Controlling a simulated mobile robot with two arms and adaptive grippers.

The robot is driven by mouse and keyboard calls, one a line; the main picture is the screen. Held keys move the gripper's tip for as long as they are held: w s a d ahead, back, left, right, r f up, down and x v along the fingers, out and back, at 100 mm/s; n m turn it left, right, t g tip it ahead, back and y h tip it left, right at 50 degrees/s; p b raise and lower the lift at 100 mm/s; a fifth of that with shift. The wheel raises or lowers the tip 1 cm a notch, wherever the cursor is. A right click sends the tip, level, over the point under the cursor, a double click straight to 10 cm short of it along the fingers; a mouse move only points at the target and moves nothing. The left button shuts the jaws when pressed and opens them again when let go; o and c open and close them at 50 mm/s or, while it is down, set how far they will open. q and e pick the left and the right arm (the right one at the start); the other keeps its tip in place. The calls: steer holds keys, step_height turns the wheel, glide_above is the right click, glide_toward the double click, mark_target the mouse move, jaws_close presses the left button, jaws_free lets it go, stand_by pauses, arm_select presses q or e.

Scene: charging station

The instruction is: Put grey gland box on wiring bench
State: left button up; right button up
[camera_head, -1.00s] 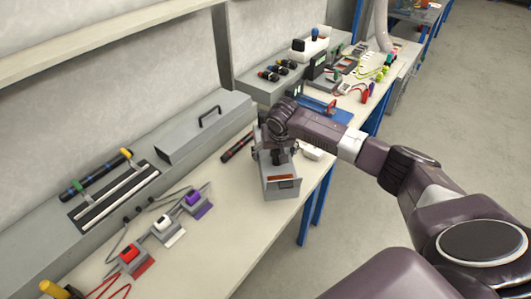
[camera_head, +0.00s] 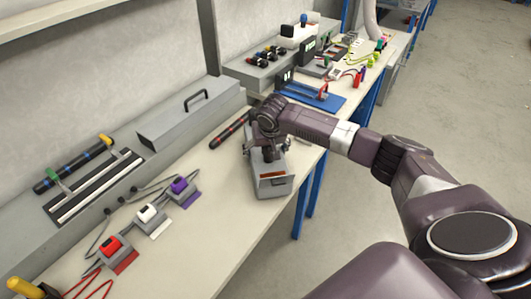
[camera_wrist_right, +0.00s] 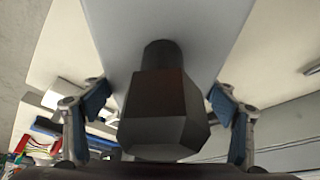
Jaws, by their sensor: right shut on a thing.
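The grey gland box (camera_head: 273,183) is at the front edge of the wiring bench (camera_head: 205,238), over its pale top. It has a brown-orange label on its near face. I cannot tell whether its underside touches the bench. My right gripper (camera_head: 267,152) comes down on it from above, mostly hidden by my wrist. My left gripper is not in view.
Red, white and purple clamp pieces (camera_head: 148,215) stand on the bench at left. A dark rod (camera_head: 230,131) lies behind the box. A long grey case (camera_head: 190,118) stands at the wall. A blue mat (camera_head: 314,97) lies farther back.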

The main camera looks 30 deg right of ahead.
mark_target(266, 149)
steer(key=shift+f, duration=0.6)
stand_by(0.4)
steer(key=o, duration=1.5)
steer(key=v, duration=1.2)
